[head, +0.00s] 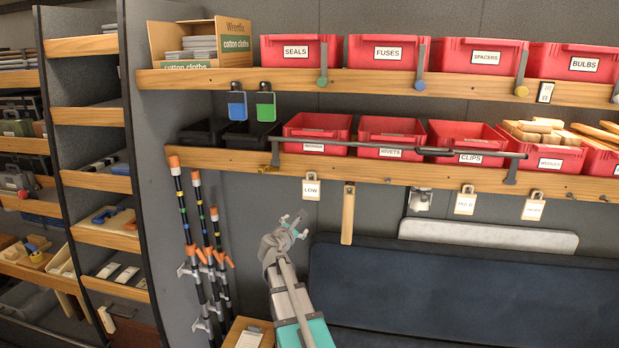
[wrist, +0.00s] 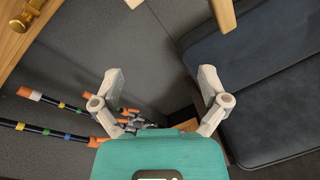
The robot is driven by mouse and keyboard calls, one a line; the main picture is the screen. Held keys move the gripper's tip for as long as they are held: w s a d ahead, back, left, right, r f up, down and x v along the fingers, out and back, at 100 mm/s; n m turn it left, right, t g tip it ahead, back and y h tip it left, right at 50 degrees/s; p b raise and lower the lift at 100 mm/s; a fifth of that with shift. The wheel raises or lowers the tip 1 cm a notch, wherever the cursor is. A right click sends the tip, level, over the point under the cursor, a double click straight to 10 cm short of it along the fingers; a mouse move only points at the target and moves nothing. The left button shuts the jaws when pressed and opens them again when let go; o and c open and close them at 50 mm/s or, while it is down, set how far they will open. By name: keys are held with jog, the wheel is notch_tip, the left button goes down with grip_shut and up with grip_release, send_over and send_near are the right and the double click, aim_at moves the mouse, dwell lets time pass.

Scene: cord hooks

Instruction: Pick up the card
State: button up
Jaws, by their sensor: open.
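Several white cards or tags hang from hooks under the lower shelf: one marked LOW (head: 311,188), one at right (head: 465,203) and one farther right (head: 533,208). I cannot tell which one is the card meant. A blue card (head: 237,105) and a green card (head: 265,106) hang below the upper shelf. My gripper (head: 292,222) is below the LOW tag, apart from it. In the wrist view my gripper (wrist: 160,80) has its fingers spread with nothing between them. A small white edge (wrist: 133,3) shows at the top there, perhaps a tag.
A wooden strip (head: 347,214) hangs right of the LOW tag. A dark rail (head: 400,151) runs in front of the red bins. Orange-tipped poles (head: 196,235) stand at left. A dark padded panel (head: 450,295) fills the lower right.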

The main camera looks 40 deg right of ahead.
jog(key=w+d+r+n+t+p, duration=0.2)
jog(key=d+r+n+p, duration=0.2)
jog(key=r+n, duration=0.3)
jog(key=shift+w+d+r+t+h, duration=0.3)
jog(key=shift+d+r, duration=0.05)
jog(key=shift+r, duration=0.55)
send_near(311, 175)
jog(key=shift+f+x, duration=0.2)
jog(key=shift+x, duration=0.6)
jog(key=shift+f+x, duration=0.2)
jog(key=shift+x, duration=0.6)
jog(key=shift+f+x, duration=0.2)
jog(key=shift+x, duration=0.6)
jog(key=shift+x, duration=2.6)
jog(key=shift+r, duration=0.1)
